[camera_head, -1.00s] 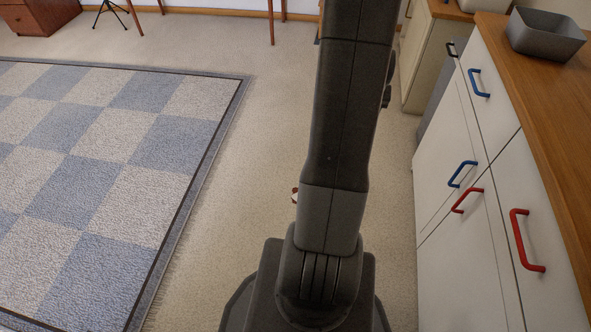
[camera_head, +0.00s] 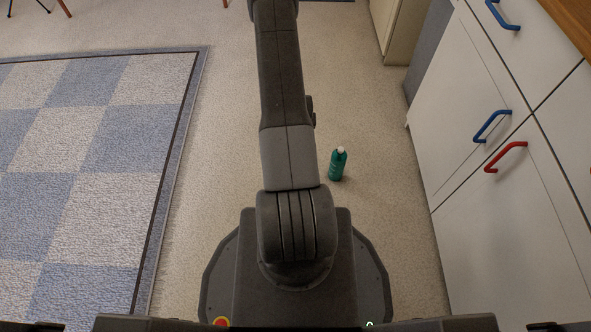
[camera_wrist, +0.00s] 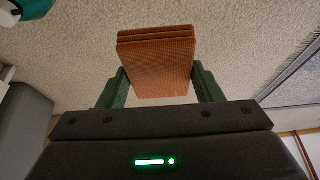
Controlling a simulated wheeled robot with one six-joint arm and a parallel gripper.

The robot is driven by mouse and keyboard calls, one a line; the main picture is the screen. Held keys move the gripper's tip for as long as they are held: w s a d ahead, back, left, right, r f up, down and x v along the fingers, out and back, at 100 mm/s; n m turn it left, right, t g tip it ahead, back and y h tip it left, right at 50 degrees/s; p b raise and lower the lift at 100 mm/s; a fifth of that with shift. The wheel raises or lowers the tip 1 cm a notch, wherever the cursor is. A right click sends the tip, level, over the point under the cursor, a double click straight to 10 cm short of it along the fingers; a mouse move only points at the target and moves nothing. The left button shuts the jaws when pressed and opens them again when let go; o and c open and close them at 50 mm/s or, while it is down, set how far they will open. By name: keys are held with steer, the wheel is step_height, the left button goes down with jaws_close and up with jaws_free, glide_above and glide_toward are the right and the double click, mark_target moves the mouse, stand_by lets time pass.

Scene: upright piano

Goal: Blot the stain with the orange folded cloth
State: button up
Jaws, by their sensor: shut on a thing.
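The orange folded cloth (camera_wrist: 156,68) shows in the wrist view, held between the two dark green fingers of my gripper (camera_wrist: 156,84). My gripper is shut on it, and the cloth's folded layers show at its far edge. Pale carpet lies beyond the cloth, and I see no contact with it. In the head view my arm hides part of the floor, and the gripper and cloth are out of sight. I cannot make out a stain in either current view.
A teal bottle with a white cap (camera_head: 338,163) stands on the carpet just right of my arm. White cabinets (camera_head: 470,110) with blue and red handles line the right side. A blue and beige checked rug (camera_head: 105,150) lies at left. Open carpet lies between the rug and my base.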

steer(key=s+f+b, duration=0.1)
steer(key=f, duration=0.4)
steer(key=s+f+b, duration=0.1)
steer(key=s+f, duration=0.1)
steer(key=f, duration=0.4)
steer(key=s+a+f+b, duration=0.1)
steer(key=s+f+b, duration=0.1)
steer(key=f, duration=0.4)
steer(key=shift+s+f, duration=0.1)
steer(key=shift+s, duration=0.1)
steer(key=shift+f+b, duration=1.65)
steer(key=shift+f, duration=1.25)
steer(key=shift+f, duration=0.5)
step_height(320, 180, up, 7)
steer(key=p, duration=0.3)
steer(key=shift+p, duration=0.3)
